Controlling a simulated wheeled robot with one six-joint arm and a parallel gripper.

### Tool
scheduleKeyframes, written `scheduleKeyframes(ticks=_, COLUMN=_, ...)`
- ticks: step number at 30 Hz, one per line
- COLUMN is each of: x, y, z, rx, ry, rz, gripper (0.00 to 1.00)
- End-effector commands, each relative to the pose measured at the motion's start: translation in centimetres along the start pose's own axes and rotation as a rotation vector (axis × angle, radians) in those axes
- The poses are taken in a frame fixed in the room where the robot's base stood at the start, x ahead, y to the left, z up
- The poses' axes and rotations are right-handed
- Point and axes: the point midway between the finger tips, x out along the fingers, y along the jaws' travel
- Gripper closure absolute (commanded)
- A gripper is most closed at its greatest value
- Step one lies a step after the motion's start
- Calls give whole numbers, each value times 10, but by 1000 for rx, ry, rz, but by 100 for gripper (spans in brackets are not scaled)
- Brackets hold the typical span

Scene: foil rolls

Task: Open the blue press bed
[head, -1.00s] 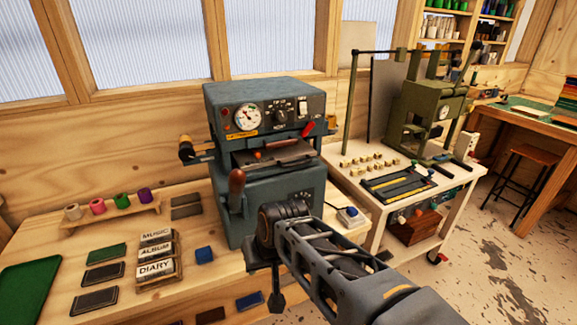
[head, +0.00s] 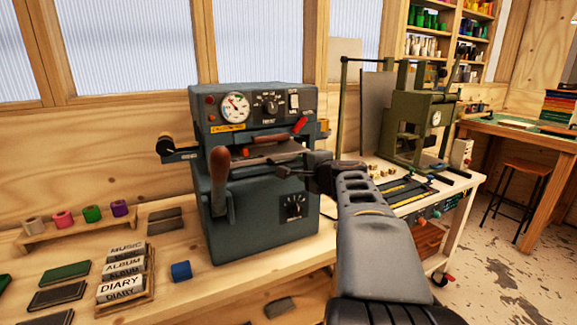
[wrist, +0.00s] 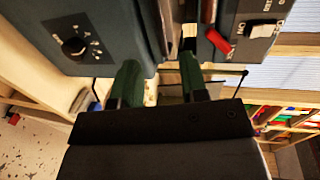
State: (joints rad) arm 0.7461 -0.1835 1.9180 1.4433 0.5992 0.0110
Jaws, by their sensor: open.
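The blue-grey press (head: 265,200) stands on the wooden bench in the head view. Its bed (head: 265,150) is a flat plate in the slot between the upper head and the lower body. A brown handle (head: 219,168) stands upright at the press's left front, and a red lever (head: 300,125) sits at the upper right. My gripper (head: 314,172) is at the right front of the bed, open and empty. In the wrist view its two green-padded fingers (wrist: 160,75) are apart near the slot, with the red lever (wrist: 218,40) beyond. Contact with the bed cannot be told.
A green press (head: 422,120) stands on a white cart to the right. A black knobbed arm (head: 180,150) juts from the press's left side.

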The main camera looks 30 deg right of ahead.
Motion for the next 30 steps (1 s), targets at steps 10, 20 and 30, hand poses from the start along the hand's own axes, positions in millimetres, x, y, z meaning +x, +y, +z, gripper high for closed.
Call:
scheduleKeyframes(ticks=10, x=65, y=1, z=1, rx=-2, ry=-3, rz=3, gripper=60)
scheduleKeyframes(ticks=20, x=93, y=1, z=1, rx=-2, ry=-1, rz=3, gripper=60)
scheduleKeyframes(ticks=30, x=95, y=1, z=1, rx=-2, ry=-1, rz=2, gripper=60)
